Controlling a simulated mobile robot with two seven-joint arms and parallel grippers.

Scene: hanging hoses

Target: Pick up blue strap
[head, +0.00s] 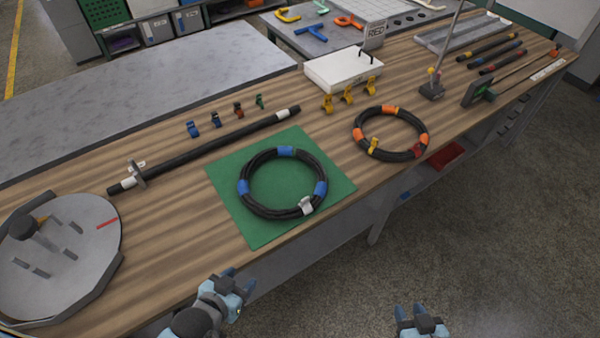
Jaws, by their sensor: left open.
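A coiled black hose (250,204) lies on a green mat (225,185) on the wooden workbench. Blue straps wrap it at its back (286,152), left (243,187) and right (320,187); a white tag (306,206) is at its front. My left gripper (236,279) is open at the bench's front edge, in front of the mat and apart from the coil. My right gripper (416,314) is low at the bottom of the view, over the floor in front of the bench, apart from everything; its jaw gap is unclear.
A second coil with orange bands (390,109) lies right of the mat. A long black hose (220,143) and several small coloured clips (215,119) lie behind it. A round grey tray (90,219) stands at the left. Bare wood lies between tray and mat.

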